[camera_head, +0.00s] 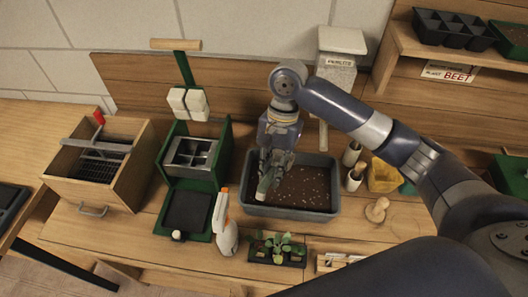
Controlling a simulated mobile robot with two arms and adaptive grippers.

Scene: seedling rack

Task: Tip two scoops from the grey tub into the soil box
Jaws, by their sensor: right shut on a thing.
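A grey rectangular box (330,209) stands in the middle of the bench, with dark soil (310,186) speckled white inside. I take it for the soil box. A pale grey bin labelled perlite (338,76) stands behind it and may be the grey tub; its contents are hidden. My right gripper (267,174) points down over the left part of the soil box. It is shut on a small grey-green thing (263,188), perhaps the scoop, partly hidden by the fingers. I cannot tell whether it holds any material. My left gripper is not in view.
A green press (223,158) and wooden drawer box (136,172) stand left. A spray bottle (225,226) and seedling tray (277,248) are in front. White cups (355,177), a yellow pot (383,177) and a wooden knob (377,210) stand right.

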